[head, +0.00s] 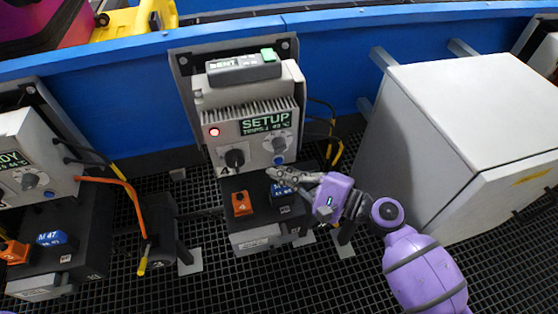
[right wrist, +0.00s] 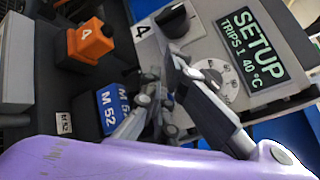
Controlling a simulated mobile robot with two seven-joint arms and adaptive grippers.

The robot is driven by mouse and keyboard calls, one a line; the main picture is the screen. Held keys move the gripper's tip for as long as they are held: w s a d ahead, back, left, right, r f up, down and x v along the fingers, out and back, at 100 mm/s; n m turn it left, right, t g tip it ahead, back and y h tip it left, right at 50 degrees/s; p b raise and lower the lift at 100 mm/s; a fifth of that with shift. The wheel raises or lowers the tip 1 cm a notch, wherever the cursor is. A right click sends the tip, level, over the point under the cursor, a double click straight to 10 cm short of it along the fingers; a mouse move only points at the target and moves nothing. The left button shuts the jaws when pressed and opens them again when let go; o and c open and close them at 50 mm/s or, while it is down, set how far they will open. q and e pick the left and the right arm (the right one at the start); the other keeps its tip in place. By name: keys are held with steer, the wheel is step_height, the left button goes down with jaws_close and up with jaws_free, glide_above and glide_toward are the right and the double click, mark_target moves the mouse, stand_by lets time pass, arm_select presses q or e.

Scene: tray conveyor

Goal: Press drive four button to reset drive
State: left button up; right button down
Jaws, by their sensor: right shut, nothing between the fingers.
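The drive marked 4 (head: 252,118) is a grey unit on the blue wall. Its screen (head: 266,122) reads SETUP, trips 1, 40 °C, also legible in the right wrist view (right wrist: 252,45). A red lamp (head: 214,132) is lit. A black knob (head: 235,159), a pale dial (head: 279,144) and a round blue button (head: 279,160) sit below the screen. My right gripper (head: 271,174) is shut and empty, its tips just below the blue button; I cannot tell whether they touch the drive. The button is hidden in the right wrist view. My left gripper is not in view.
Below the drive, a black box carries an orange block marked 4 (head: 242,203) and a blue M 52 plug (right wrist: 114,108). Another drive (head: 35,150) is at left, a large grey cabinet (head: 440,130) at right.

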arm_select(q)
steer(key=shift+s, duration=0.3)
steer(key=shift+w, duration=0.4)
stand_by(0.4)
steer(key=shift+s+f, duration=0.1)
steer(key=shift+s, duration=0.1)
arm_select(e)
steer(key=shift+w, duration=0.15)
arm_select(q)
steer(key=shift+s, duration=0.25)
arm_select(e)
steer(key=shift+w+a, duration=0.1)
steer(key=shift+w, duration=0.15)
